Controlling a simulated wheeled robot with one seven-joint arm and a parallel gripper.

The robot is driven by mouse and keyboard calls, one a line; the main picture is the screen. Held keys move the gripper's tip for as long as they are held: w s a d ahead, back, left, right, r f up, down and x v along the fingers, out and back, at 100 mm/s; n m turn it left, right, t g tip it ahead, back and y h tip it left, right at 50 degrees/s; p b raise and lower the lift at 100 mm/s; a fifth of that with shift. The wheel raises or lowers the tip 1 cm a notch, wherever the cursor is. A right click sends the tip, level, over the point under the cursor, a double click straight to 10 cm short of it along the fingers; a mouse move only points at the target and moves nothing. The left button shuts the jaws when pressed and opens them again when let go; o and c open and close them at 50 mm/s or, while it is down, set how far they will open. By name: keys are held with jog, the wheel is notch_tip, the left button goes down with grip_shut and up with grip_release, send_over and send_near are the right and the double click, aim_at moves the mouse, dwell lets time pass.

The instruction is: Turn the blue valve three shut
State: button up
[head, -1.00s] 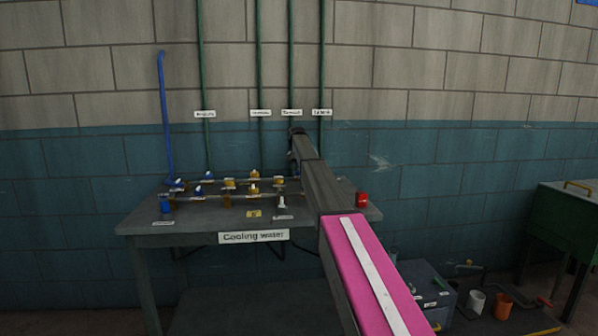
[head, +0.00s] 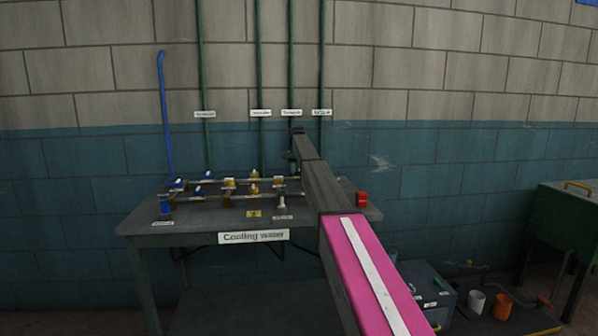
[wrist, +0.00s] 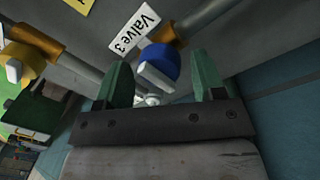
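In the wrist view, a blue valve (wrist: 163,62) with a white lever (wrist: 154,80) sits on a grey pipe beside a white label (wrist: 134,27) reading "Valve 3". My gripper (wrist: 166,80) is open, with one green finger on each side of the blue valve in the picture. A gap shows between the valve and the right finger. The lever lies close to the left finger, and I cannot tell if they touch. In the head view, my arm hides the gripper, and I cannot make out which valve is valve three there.
The grey bench (head: 200,226) carries pipes with several blue and yellow valves and a "Cooling water" sign (head: 253,237). A yellow valve (wrist: 25,62) is at the left in the wrist view. A red object (head: 361,197) stands at the bench's right end. The wall is close behind.

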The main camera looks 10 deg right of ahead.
aim_at(298, 171)
dwell(0.3)
notch_tip(298, 171, up, 11)
jog(key=shift+w+a, duration=0.25)
jog(key=shift+a, duration=0.05)
jog(key=shift+f, duration=0.15)
